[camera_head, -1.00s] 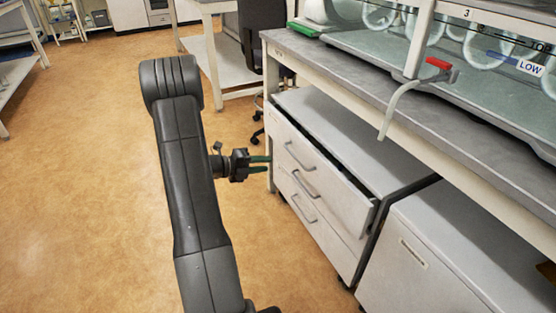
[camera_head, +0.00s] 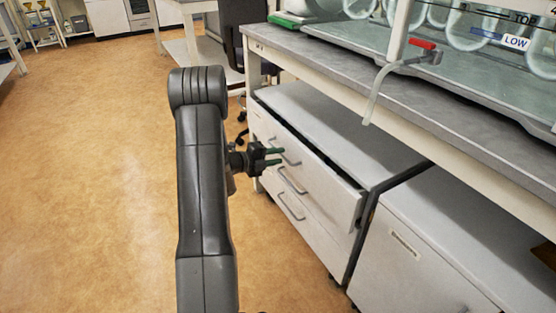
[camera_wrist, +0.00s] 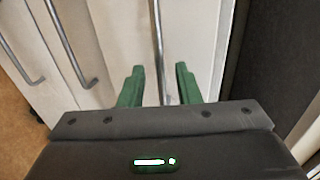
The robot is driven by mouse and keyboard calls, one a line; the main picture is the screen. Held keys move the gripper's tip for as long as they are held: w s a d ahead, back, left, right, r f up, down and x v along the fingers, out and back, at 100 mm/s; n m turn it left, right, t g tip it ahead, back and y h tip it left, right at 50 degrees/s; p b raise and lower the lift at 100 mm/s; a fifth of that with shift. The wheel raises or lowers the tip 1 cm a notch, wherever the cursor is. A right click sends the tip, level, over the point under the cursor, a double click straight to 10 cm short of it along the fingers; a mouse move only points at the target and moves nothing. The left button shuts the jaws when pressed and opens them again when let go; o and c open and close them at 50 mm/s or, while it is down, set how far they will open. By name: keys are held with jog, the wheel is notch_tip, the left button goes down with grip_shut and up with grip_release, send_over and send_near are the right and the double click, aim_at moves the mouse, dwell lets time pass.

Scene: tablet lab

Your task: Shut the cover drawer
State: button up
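The cabinet's top drawer (camera_head: 318,169) stands slightly out, with a dark gap behind its front's upper edge. Its bar handle (camera_head: 290,159) is partly behind my gripper in the head view. My gripper (camera_head: 281,156) has two green fingers held apart in front of the top drawer. In the wrist view my gripper (camera_wrist: 160,75) is open, and the handle (camera_wrist: 158,45) runs down between the two fingers. I cannot tell whether either finger touches it. The two lower drawers, with handles (camera_head: 292,181) and (camera_head: 291,207), look closed.
A workbench (camera_head: 400,95) overhangs the cabinet, with a red-handled tap and hose (camera_head: 376,90) at its edge. A second white cabinet (camera_head: 415,250) stands to the right. A dark chair (camera_head: 240,30) is behind. Floor (camera_head: 90,180) to the left is clear.

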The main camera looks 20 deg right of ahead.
aim_at(290, 151)
jog(key=shift+d+f, duration=0.1)
jog(key=shift+d, duration=0.4)
grip_shut()
jog(key=shift+d, duration=0.1)
jog(key=x, duration=0.2)
jog(key=p+x, duration=0.1)
jog(key=x, duration=0.1)
jog(key=shift+d+r, duration=0.15)
jog(key=shift+r, duration=0.35)
jog(key=shift+w, duration=0.1)
